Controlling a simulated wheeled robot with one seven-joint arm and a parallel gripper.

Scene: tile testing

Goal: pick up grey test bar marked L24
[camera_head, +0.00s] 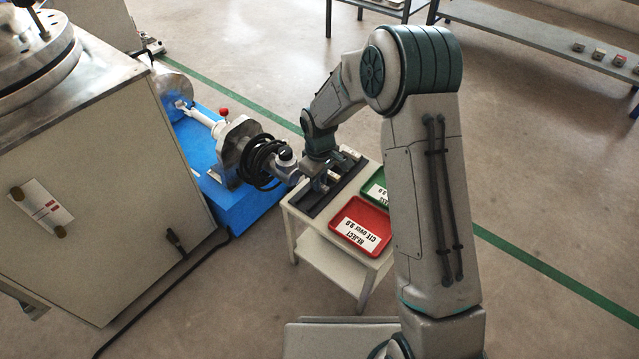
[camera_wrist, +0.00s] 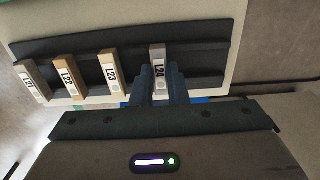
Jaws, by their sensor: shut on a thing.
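The grey test bar marked L24 (camera_wrist: 158,58) shows in the wrist view at the right end of a row of bars. My gripper (camera_wrist: 161,88) is shut on its near end, with one dark finger on each side. The bar's label faces the camera. The bar lies over the dark rack (camera_wrist: 200,40); I cannot tell whether it still touches it. In the head view my gripper (camera_head: 314,180) is over the rack on the small table, and the bar is too small to make out there.
Bars marked L23 (camera_wrist: 110,72), L22 (camera_wrist: 71,76) and L21 (camera_wrist: 33,80) sit left of L24. A red reject tray (camera_head: 362,224) and a green tray (camera_head: 376,187) stand right of the rack on the small table (camera_head: 300,216). A machine on a blue base (camera_head: 235,207) is close on the left.

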